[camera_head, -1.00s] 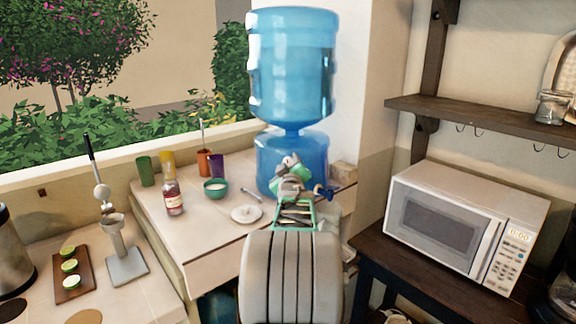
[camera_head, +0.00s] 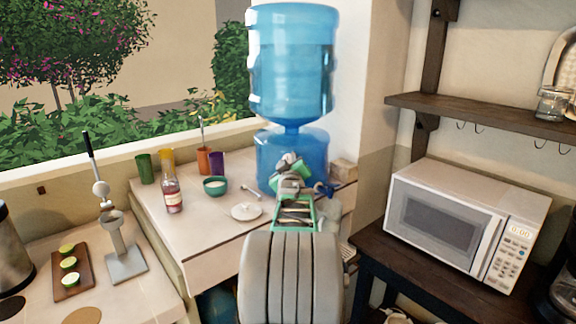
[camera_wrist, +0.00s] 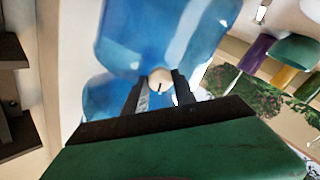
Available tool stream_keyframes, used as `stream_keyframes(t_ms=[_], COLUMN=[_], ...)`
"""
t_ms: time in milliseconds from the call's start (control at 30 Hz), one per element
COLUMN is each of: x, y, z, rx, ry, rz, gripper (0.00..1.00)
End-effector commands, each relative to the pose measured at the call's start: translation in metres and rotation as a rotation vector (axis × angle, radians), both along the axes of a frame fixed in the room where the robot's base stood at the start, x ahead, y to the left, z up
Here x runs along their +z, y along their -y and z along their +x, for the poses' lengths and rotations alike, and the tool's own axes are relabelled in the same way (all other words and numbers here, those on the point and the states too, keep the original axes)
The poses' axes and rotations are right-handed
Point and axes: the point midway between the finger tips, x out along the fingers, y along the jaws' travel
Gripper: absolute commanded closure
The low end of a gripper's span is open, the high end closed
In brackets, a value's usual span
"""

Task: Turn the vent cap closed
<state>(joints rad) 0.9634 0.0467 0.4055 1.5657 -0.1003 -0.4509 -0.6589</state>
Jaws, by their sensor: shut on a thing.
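The vent cap (camera_wrist: 160,79) is a small round cream-coloured knob with a dark slot, on the blue water dispenser. In the wrist view it sits between the two dark fingers of my gripper (camera_wrist: 160,85), which is shut on it. In the head view my gripper (camera_head: 289,164) reaches the front of the dispenser's lower blue part (camera_head: 265,160), and my arm hides the cap there.
On the counter left of my arm are a white lid-like disc (camera_head: 246,211), a teal bowl (camera_head: 215,187), a bottle (camera_head: 172,194) and several cups. A microwave (camera_head: 465,225) stands to the right under a wooden shelf (camera_head: 490,108).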

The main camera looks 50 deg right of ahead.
Motion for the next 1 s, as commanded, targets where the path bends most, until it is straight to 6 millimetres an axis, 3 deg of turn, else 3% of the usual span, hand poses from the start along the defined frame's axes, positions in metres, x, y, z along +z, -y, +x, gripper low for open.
stream_keyframes(t_ms=[300,1000], x=[-0.0083,-0.0069], y=[-0.0003,-0.0003], z=[0.0007,0.0009], rx=[0.002,0.004], ry=[0.177,0.738], rz=[0.106,0.46], gripper=[1.0,1.0])
